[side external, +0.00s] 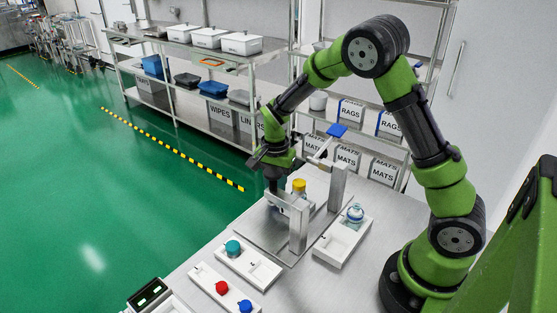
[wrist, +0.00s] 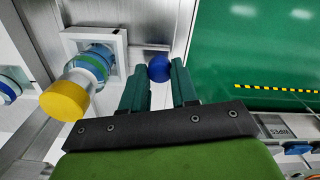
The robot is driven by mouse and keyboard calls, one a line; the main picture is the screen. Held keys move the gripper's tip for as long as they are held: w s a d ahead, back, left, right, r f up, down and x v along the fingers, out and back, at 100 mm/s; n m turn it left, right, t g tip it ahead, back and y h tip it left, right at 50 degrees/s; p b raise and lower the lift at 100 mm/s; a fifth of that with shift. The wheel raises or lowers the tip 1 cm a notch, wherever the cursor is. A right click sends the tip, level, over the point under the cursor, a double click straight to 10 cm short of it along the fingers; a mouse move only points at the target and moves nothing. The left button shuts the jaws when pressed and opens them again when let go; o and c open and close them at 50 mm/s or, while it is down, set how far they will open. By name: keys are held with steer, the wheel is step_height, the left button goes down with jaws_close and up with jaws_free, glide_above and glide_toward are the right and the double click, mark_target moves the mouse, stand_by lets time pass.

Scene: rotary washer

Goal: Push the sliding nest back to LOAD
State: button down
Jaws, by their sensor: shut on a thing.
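The sliding nest (wrist: 118,40) shows in the wrist view as a white square block. A vial with a yellow cap (wrist: 65,100) and blue and green bands stands in it; the yellow cap also shows in the side view (side external: 299,184). A round blue knob (wrist: 159,68) sits just right of the nest. My gripper (wrist: 161,76) has its two dark fingers on either side of this knob and is shut on it. In the side view my gripper (side external: 272,188) points down at the left of the metal frame and hides the knob. No LOAD mark is legible.
A white tray with a bottle (side external: 355,213) is to the right. A teal-capped tray (side external: 232,247) and red button (side external: 221,288) are in front.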

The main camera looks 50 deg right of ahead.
steer(key=c, duration=0.9)
jaws_free()
steer(key=shift+o, duration=0.2)
step_height(320, 180, up, 17)
